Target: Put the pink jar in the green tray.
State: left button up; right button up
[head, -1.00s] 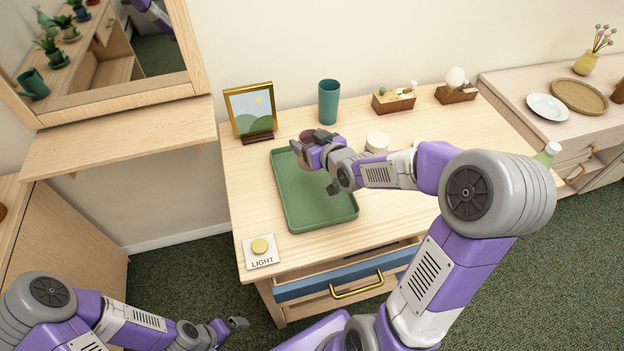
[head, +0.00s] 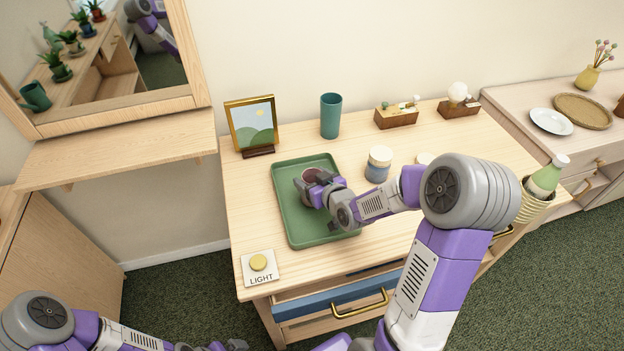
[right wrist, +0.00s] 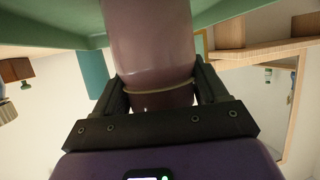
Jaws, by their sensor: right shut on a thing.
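The pink jar (head: 314,175) is held in my right gripper (head: 316,186), over the left-middle part of the green tray (head: 303,229) in the head view. The right wrist view shows the jar's pink body (right wrist: 150,50) between the two dark fingers (right wrist: 160,90), with a pale band around it. That view also shows a green tray surface (right wrist: 50,25) beyond the jar. I cannot tell whether the jar's base touches the tray. My left gripper (head: 232,346) is low at the bottom edge, away from the table and partly cut off.
A blue jar with a cream lid (head: 378,165) stands right of the tray, with another cream lid (head: 424,158) behind my arm. A picture frame (head: 252,124) and teal cup (head: 331,116) stand behind the tray. A light button (head: 259,264) lies in front.

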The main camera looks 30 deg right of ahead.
jog(key=shift+f, duration=0.15)
jog(key=o, duration=1.1)
jog(key=shift+o, duration=0.2)
jog(key=shift+r, duration=0.25)
jog(key=b+v, duration=0.6)
jog(key=v, duration=0.6)
